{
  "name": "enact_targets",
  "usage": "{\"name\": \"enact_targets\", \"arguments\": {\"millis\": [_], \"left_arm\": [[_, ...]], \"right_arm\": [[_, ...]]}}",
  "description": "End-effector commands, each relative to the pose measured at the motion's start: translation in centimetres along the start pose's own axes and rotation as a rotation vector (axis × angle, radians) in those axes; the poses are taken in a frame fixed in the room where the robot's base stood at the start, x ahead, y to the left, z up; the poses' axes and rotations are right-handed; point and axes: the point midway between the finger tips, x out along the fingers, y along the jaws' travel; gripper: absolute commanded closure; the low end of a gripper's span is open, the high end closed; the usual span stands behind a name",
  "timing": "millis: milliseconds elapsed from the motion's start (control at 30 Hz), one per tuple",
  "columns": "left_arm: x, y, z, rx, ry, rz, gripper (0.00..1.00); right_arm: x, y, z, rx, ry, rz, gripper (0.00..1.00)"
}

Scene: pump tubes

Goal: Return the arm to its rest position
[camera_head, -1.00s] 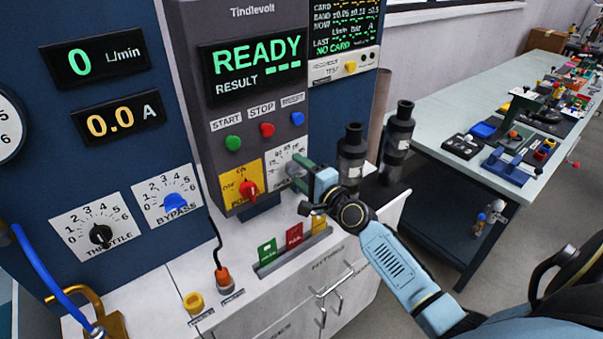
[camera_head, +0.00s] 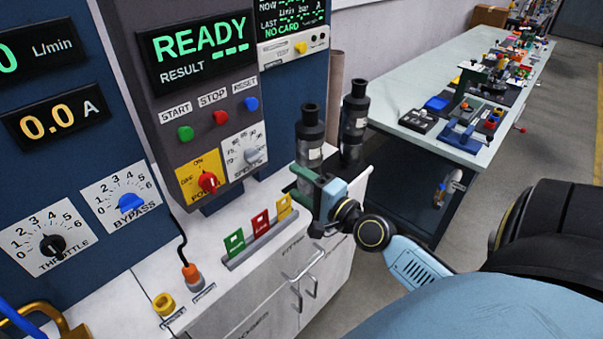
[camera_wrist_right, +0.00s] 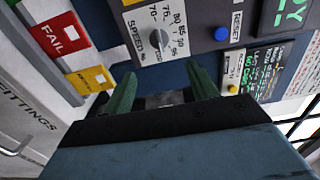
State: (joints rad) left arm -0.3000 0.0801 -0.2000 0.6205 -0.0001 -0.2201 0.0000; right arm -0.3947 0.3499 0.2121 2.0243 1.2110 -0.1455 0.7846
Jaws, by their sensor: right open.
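My right gripper (camera_head: 303,182) is over the white bench top, in front of the speed dial (camera_head: 250,155) and near the two dark pump tubes. In the right wrist view its two green fingers (camera_wrist_right: 158,92) stand apart with nothing between them. The speed dial (camera_wrist_right: 158,40) shows beyond the fingers there, apart from them. My right arm comes in from the lower right. My left gripper is not in view.
Two dark pump tubes (camera_head: 310,140) stand upright just behind the gripper. A rack with green, red and yellow cards (camera_head: 260,225) is at its left. The panel reads READY (camera_head: 203,37). A long table (camera_head: 440,105) with parts stands behind right; grey floor lies between.

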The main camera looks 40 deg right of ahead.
Motion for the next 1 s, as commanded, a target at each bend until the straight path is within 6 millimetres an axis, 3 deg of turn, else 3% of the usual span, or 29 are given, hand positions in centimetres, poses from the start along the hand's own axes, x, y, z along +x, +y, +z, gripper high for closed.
{"name": "enact_targets", "arguments": {"millis": [700, 767, 867, 1000], "left_arm": [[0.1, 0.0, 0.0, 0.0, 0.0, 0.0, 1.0], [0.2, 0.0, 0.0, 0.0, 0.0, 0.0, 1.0], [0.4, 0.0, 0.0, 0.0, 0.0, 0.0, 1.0], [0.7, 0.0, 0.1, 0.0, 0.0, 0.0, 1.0]], "right_arm": [[-0.3, 0.6, 0.0, -0.01, 0.003, 0.012, 0.42], [-0.3, 2.1, -0.2, -0.035, 0.009, 0.041, 0.42], [-0.6, 6.9, -0.5, -0.115, 0.023, 0.135, 0.42], [-2.3, 16.9, -0.1, -0.301, 0.005, 0.34, 0.42]]}}
